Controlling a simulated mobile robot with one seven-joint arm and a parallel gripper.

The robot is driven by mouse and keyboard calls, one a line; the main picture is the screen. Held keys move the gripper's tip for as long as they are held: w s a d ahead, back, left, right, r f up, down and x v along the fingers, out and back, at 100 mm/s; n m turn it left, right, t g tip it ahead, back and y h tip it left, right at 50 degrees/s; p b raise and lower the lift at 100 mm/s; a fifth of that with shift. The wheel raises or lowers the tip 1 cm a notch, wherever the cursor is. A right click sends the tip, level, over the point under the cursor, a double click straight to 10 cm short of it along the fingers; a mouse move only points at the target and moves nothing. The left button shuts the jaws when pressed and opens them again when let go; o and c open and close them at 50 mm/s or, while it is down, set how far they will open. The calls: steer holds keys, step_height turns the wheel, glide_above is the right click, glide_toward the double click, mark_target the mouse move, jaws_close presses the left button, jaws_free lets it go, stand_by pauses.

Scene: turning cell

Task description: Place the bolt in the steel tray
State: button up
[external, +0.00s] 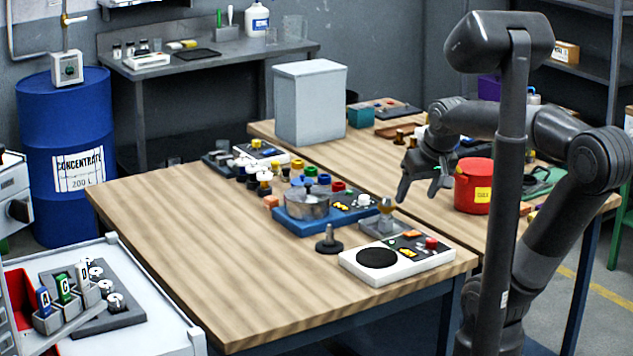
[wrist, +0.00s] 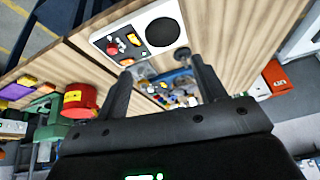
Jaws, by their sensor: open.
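My gripper (external: 420,190) is open and hangs above the right side of the front wooden table, with nothing seen between its fingers; it also shows in the wrist view (wrist: 160,68). A small flat grey tray (external: 372,227), seemingly the steel tray, lies below and left of it, behind the white panel. A tan, round-topped piece (external: 386,207) stands at that tray; I cannot tell whether it is the bolt. A dark upright piece with a wide round foot (external: 328,241) stands left of the panel. It also shows in the wrist view (wrist: 182,54).
The white control panel (external: 397,260) lies at the table's front right. A steel pot (external: 307,205) stands on a blue base behind the dark piece. A red canister (external: 473,187) is right of my gripper. The front table's left half (external: 190,235) is clear.

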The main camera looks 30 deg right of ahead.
steer(key=shift+s+a+f+n+t, duration=0.2)
steer(key=shift+s+f+n, duration=0.25)
steer(key=shift+s, duration=0.35)
steer(key=shift+s+a+f+n+t, duration=0.15)
steer(key=shift+s+f+n, duration=0.25)
steer(key=shift+s, duration=0.4)
